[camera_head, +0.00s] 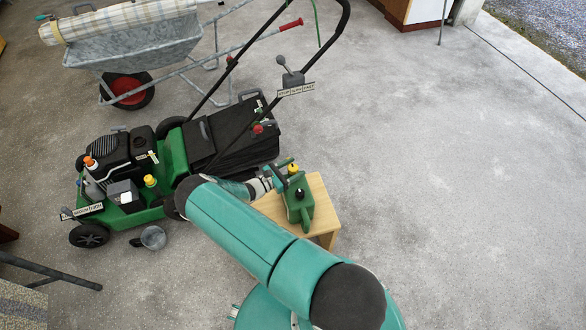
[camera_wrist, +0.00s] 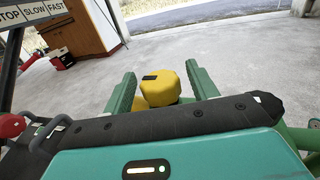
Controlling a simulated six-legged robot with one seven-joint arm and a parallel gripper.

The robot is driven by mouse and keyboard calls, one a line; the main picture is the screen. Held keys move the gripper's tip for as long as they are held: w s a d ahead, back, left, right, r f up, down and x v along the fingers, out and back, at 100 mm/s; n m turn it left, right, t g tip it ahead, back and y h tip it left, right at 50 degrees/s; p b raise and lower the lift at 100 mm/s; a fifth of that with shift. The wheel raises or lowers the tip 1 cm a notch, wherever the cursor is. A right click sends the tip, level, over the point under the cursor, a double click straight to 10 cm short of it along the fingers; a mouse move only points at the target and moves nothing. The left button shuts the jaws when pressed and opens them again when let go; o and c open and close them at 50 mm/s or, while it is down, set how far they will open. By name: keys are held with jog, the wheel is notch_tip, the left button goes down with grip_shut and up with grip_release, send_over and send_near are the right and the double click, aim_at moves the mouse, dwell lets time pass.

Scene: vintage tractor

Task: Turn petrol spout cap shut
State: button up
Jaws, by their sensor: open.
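The green petrol can (camera_head: 299,205) stands on a small wooden stool. Its yellow spout cap (camera_head: 293,168) is at the top, close to my gripper (camera_head: 282,174). In the wrist view the yellow cap (camera_wrist: 161,87) has a dark mark on its upper left. It lies between the two green fingers of my gripper (camera_wrist: 160,70), which are open on either side of it. A narrow gap shows beside the cap, and I cannot tell whether either finger touches it. The cap's lower part is hidden behind my wrist.
The wooden stool (camera_head: 318,192) is small. A green lawn mower (camera_head: 180,152) stands to the left, with its handle rising behind. A wheelbarrow (camera_head: 125,60) is at the back left. A small metal cup (camera_head: 153,237) lies on the floor. The concrete floor at right is clear.

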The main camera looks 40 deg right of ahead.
jog(key=shift+c, duration=0.2)
jog(key=c, duration=1)
jog(key=shift+o, duration=0.2)
jog(key=shift+d+m+g, duration=0.1)
jog(key=shift+m+g, duration=0.4)
jog(key=shift+g, duration=0.2)
jog(key=m+g, duration=0.2)
jog(key=shift+g+y, duration=0.3)
jog(key=shift+g, duration=0.1)
jog(key=m+g+y, duration=0.2)
jog(key=m+g, duration=0.1)
jog(key=g, duration=0.2)
jog(key=shift+m, duration=0.4)
jog(key=shift+w+d+m+g+y, duration=0.1)
jog(key=shift+m+g+y, duration=0.4)
jog(key=shift+g+y, duration=0.4)
jog(key=shift+m+g, duration=0.4)
jog(key=shift+m+g+y, duration=0.3)
jog(key=shift+g+y, duration=0.2)
jog(key=shift+y, duration=0.2)
